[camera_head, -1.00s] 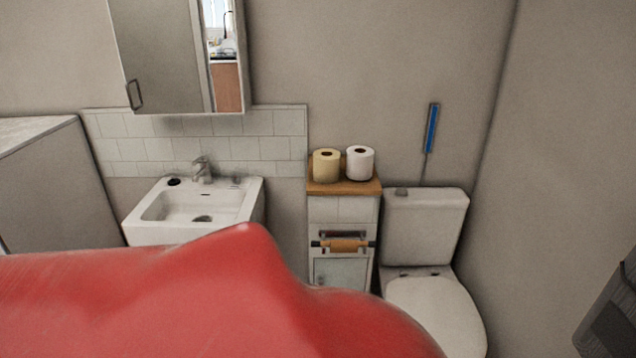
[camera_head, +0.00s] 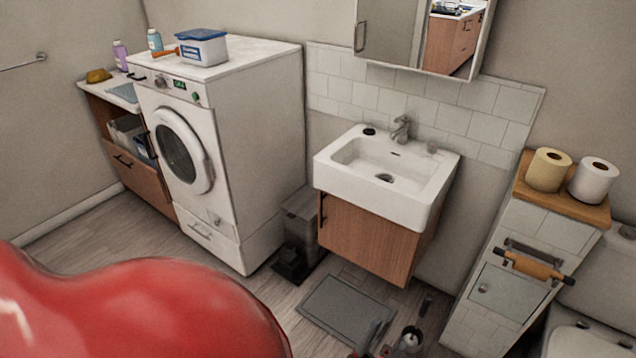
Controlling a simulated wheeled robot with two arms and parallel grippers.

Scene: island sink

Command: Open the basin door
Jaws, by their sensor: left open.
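The white basin (camera_head: 440,185) is on the tiled wall, with a tap on its back edge. Below it is a brown wood basin cabinet whose front is the basin door (camera_head: 360,236). The door looks shut, flush with the cabinet, and has a small dark handle (camera_head: 322,207) at its left edge. My left gripper (camera_head: 402,322) shows small at the bottom, right of centre, open and apart from the door, lower in the picture than the cabinet. My large red arm covers the lower left. My right gripper is not seen.
A washing machine (camera_head: 271,130) stands left of the basin, with a grey bin (camera_head: 300,222) between them. A grey mat (camera_head: 345,308) lies on the floor before the cabinet. A narrow tiled unit (camera_head: 530,232) with paper rolls and the toilet are at right.

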